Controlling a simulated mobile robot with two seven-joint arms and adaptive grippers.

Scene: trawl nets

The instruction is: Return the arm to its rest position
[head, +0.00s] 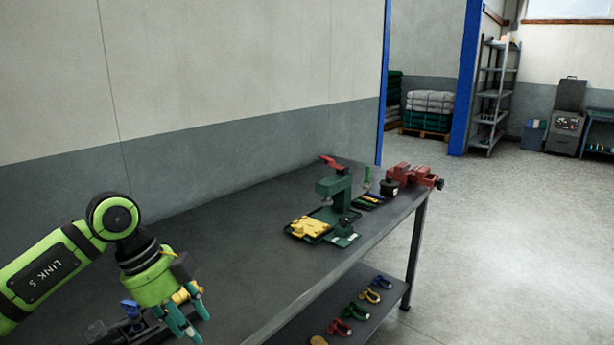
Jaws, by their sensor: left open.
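My left arm comes in from the lower left in the head view, bright green with black joints. Its gripper (189,322) points down over the near left part of the dark workbench (235,240). The teal fingers are apart, and I see nothing held between them. A yellow thing shows right beside the gripper, partly hidden by it. My right gripper is not in view.
A green press (336,205) stands on the bench beside a tray with yellow pieces (309,228). A red vise (412,176) sits at the far end. Several shackles lie on the lower shelf (372,318). The bench's middle is clear; a wall runs behind.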

